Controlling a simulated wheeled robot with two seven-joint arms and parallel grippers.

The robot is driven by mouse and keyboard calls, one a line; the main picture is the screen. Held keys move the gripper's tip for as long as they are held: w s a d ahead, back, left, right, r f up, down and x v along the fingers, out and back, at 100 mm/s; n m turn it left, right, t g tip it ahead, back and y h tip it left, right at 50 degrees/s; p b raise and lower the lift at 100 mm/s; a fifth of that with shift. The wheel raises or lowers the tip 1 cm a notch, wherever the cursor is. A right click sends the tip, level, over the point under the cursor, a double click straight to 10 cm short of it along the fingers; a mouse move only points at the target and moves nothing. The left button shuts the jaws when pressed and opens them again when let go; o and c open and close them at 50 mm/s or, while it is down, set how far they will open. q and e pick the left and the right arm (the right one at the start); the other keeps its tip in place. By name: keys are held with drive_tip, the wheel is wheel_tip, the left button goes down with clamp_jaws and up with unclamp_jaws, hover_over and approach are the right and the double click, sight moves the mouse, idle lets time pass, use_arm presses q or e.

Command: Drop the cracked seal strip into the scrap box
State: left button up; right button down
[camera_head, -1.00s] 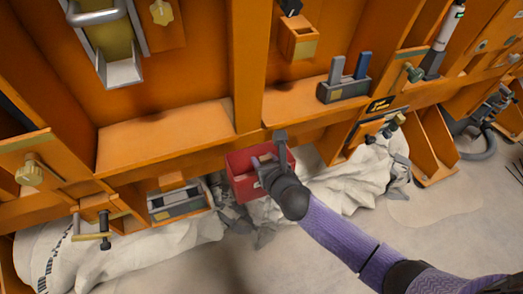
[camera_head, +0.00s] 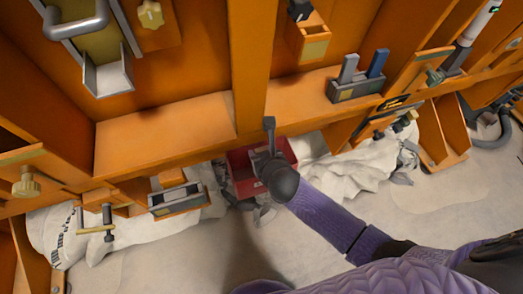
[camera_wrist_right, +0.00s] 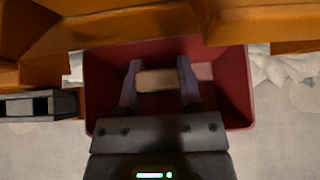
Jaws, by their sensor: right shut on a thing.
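The scrap box is an open red box (camera_head: 238,164) below the orange ledge in the middle of the head view. It also fills the middle of the right wrist view (camera_wrist_right: 104,88). My right gripper (camera_head: 267,150) is over the box. In the right wrist view its two fingers (camera_wrist_right: 159,84) are shut on a short pale tan piece (camera_wrist_right: 157,80), apparently the seal strip, held crosswise inside the box's outline. Any crack is too blurred to see, and the head view mostly hides the piece behind my gripper. My left gripper is not in view.
An orange ledge (camera_head: 165,132) runs close behind and above the box. A grey tray (camera_head: 177,199) is left of it. Pale sacks (camera_head: 350,170) lie to the right on the floor. A grey holder (camera_head: 354,90) with upright pieces stands on the ledge.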

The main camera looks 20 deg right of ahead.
drive_tip(key=shift+f, duration=0.55)
drive_tip(key=c, duration=0.7)
unclamp_jaws()
drive_tip(key=o, duration=0.4)
drive_tip(key=shift+r, duration=0.1)
